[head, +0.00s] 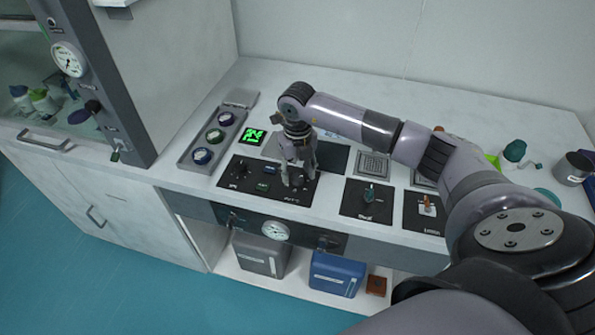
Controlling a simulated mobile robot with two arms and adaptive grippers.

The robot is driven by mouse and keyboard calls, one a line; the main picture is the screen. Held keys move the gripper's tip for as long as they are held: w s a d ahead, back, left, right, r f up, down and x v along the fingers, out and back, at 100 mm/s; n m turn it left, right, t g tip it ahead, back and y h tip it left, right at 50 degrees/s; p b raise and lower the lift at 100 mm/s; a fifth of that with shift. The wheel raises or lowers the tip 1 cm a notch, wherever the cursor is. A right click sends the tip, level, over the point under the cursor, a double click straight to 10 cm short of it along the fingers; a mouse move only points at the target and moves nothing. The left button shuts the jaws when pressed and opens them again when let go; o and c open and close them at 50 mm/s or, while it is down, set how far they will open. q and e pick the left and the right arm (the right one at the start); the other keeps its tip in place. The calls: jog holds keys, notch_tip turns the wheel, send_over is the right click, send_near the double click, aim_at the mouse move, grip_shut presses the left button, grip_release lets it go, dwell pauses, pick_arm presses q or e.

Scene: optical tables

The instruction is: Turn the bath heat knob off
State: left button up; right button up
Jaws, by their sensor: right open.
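A black control panel (258,194) lies on the white bench top in the middle of the head view. The printed labels are too small to read, so I cannot tell which knob is the bath heat knob. My right gripper (299,181) points down over the right end of this panel, open, with its fingers on either side of the dark knob. I cannot tell whether they touch it. My left gripper is out of view.
A tall cabinet bounds the left. A pressure gauge (275,231) sits on the bench front.

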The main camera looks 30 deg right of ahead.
jog(key=shift+f, duration=0.6)
grip_shut()
dwell(0.4)
